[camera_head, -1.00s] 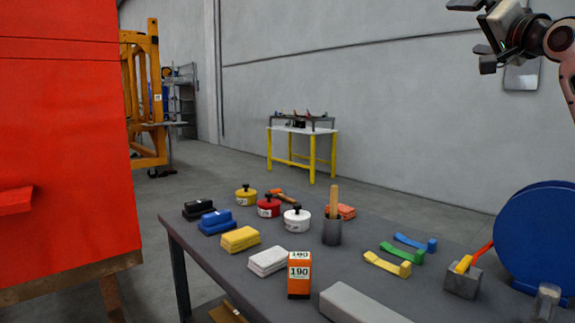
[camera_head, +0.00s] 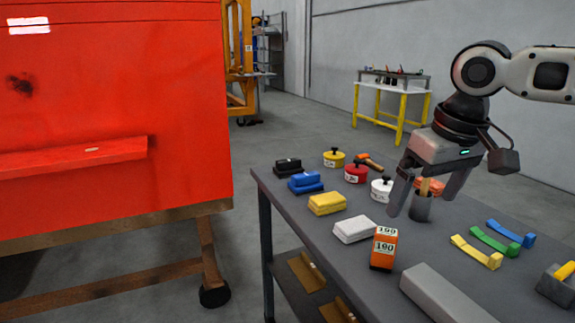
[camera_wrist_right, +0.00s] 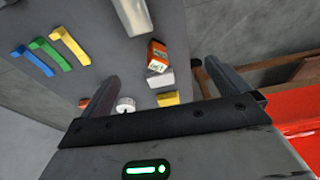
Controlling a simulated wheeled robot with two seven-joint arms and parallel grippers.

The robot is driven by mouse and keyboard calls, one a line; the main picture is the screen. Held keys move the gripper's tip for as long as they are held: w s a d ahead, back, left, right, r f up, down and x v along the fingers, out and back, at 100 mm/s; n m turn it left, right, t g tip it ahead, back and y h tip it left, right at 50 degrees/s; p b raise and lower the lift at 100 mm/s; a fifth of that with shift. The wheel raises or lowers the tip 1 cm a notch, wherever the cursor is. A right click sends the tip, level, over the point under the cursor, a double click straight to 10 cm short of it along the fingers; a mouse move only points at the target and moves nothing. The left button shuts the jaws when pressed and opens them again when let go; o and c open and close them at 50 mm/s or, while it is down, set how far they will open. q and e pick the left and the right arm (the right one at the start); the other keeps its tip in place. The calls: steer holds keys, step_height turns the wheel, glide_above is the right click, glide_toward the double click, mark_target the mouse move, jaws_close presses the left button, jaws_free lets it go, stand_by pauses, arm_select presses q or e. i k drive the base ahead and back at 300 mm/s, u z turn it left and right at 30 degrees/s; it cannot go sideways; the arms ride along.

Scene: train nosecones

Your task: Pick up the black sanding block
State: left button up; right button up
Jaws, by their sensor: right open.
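The black sanding block (camera_head: 288,167) lies at the far left corner of the grey table, beside a blue block (camera_head: 305,182). A yellow block (camera_head: 327,203) and a white block (camera_head: 354,229) continue the row toward the front. My right gripper (camera_head: 423,205) is open and points down over the table, in front of the grey cup with a wooden handle, well to the right of the black block. The right wrist view shows its two fingers (camera_wrist_right: 155,85) apart with nothing held. The black block does not show there. My left gripper is out of view.
Yellow (camera_head: 334,158), red (camera_head: 356,173) and white (camera_head: 381,189) lidded pots stand near the blocks. An orange box (camera_head: 384,248) stands upright at the front. A grey bar (camera_head: 445,296) and coloured handles (camera_head: 477,252) lie right. A large red panel (camera_head: 110,120) stands left of the table.

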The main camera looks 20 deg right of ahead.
mark_target(284, 168)
steer(key=i, duration=1.95)
